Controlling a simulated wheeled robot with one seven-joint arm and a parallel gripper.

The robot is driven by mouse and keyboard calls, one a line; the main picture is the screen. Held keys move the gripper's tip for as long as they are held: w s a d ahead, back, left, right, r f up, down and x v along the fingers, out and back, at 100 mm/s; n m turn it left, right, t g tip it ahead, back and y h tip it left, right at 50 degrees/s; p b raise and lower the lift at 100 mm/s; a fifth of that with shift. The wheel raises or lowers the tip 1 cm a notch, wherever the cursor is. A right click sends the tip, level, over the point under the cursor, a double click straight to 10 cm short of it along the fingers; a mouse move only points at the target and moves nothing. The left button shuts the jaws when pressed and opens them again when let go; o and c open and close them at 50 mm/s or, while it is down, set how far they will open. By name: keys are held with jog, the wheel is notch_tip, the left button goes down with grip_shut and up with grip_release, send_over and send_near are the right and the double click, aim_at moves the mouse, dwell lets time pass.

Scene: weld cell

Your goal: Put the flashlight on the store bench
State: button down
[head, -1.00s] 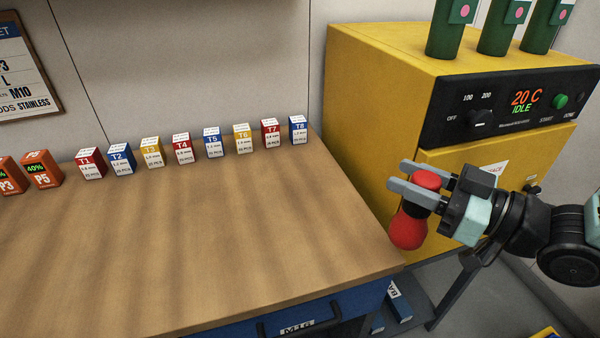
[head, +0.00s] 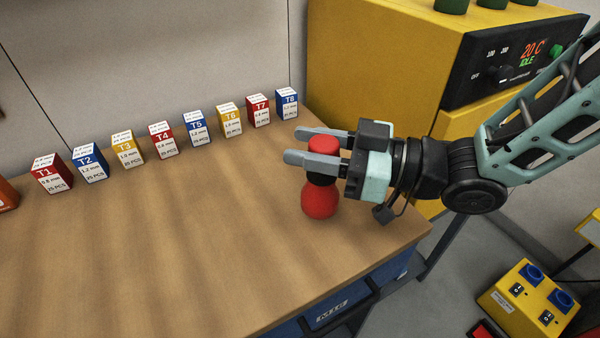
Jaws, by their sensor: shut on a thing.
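The flashlight (head: 320,201) is red with a dark middle band, and it hangs roughly upright in my gripper (head: 318,152). My gripper comes in from the right and its two grey fingers are shut around the flashlight's upper part. The store bench (head: 180,240) has a brown wooden top and fills the left and middle of the head view. The flashlight is over the right part of the bench top. I cannot tell whether its lower end touches the wood.
A row of small boxes marked T1 to T8 (head: 165,140) stands along the bench's back. A yellow oven (head: 380,50) stands behind on the right. A yellow box with blue sockets (head: 530,298) is at lower right. The bench's front middle is clear.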

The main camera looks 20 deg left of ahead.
aim_at(310, 177)
jog(key=shift+f, duration=2.85)
jog(key=shift+f, duration=0.15)
jog(key=c, duration=0.9)
grip_release()
jog(key=shift+r, duration=0.2)
